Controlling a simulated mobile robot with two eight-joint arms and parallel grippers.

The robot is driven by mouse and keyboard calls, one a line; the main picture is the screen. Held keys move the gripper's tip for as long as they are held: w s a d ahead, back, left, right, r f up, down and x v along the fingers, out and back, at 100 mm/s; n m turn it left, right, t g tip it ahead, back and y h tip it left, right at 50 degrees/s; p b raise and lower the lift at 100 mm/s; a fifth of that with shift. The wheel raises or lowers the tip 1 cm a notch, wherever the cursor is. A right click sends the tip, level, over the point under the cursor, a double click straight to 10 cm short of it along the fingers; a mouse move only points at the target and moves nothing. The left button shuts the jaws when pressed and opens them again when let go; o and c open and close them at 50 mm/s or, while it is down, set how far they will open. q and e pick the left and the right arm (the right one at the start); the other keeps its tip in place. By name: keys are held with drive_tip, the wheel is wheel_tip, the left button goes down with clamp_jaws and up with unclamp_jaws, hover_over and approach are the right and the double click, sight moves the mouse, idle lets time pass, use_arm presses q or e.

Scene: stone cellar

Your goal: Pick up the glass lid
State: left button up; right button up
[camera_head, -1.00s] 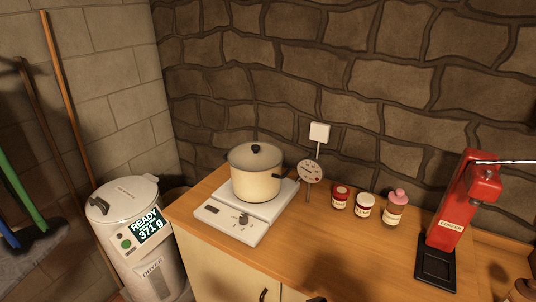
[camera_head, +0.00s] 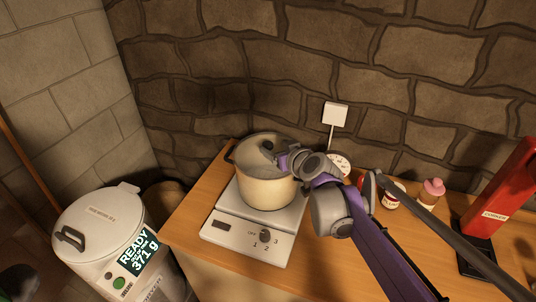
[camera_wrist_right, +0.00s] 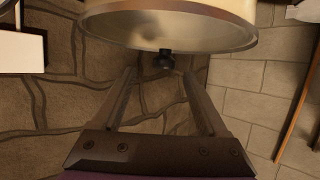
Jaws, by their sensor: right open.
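The glass lid (camera_head: 252,149) sits on a cream pot (camera_head: 264,186), on a white hot plate (camera_head: 228,229). My right arm comes in from the right, and its gripper (camera_head: 277,157) is at the right side of the lid, partly covering it. In the right wrist view the picture is upside down: the lid (camera_wrist_right: 200,36) shows its dark knob (camera_wrist_right: 165,61) just ahead of and between the two spread fingertips of the right gripper (camera_wrist_right: 160,74). That gripper is open and holds nothing.
A white dryer (camera_head: 96,232) with a lit "READY 371 g" display stands left of the wooden counter (camera_head: 185,225). Jars (camera_head: 393,195), a pink-topped bottle (camera_head: 430,193) and a red corker (camera_head: 497,200) stand to the right. A stone wall is close behind the pot.

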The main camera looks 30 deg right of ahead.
sight(270, 146)
drive_tip(key=x, duration=0.5)
drive_tip(key=shift+w+a+f, duration=0.1)
drive_tip(key=shift+a+f, duration=0.05)
drive_tip(key=shift+a, duration=0.1)
clamp_jaws()
